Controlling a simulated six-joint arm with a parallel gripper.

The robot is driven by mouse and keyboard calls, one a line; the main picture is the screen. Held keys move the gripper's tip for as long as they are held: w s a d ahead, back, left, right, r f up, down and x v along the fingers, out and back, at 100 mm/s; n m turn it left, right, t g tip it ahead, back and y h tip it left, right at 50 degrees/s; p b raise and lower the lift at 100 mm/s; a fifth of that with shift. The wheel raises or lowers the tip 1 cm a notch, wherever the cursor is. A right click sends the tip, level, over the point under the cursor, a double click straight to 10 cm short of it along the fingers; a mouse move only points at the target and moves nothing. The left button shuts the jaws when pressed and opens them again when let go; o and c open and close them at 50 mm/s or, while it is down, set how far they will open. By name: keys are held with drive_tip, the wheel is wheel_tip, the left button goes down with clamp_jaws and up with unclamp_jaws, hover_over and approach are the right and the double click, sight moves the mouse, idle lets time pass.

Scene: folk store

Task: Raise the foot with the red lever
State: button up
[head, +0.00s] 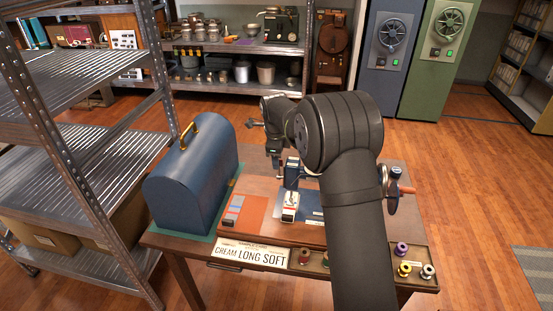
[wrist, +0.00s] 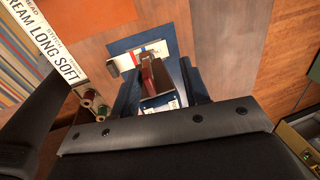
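A small blue sewing machine (head: 291,172) stands on the wooden table, partly hidden behind my arm in the head view. In the wrist view a narrow red part (wrist: 149,76), seemingly the red lever, stands beside a box-like part of the machine (wrist: 162,103). My gripper (wrist: 160,84) has its dark fingers apart on either side of these parts. I cannot tell whether a finger touches the red part. In the head view the fingertips are hidden. I cannot make out the foot clearly.
A blue domed case (head: 190,180) stands left on the table (head: 168,240). A sign reading CREAM LONG SOFT (head: 250,254) is along the front edge. Several thread spools (head: 404,268) sit at the front right. A metal shelf (head: 80,150) stands close on the left.

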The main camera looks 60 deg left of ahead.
drive_tip(key=shift+w+a+f, duration=0.8)
drive_tip(key=shift+w+a, duration=0.2)
drive_tip(key=shift+a, duration=0.05)
drive_tip(key=shift+s+d, duration=0.15)
drive_tip(key=shift+d, duration=0.05)
drive_tip(key=shift+r, duration=0.1)
idle(0.4)
wheel_tip(320, 180, up, 8)
drive_tip(key=s+d, duration=0.1)
idle(0.8)
drive_tip(key=shift+s, duration=0.1)
idle(0.4)
wheel_tip(320, 180, down, 8)
drive_tip(key=w+a, duration=0.1)
idle(0.3)
drive_tip(key=shift+r, duration=0.15)
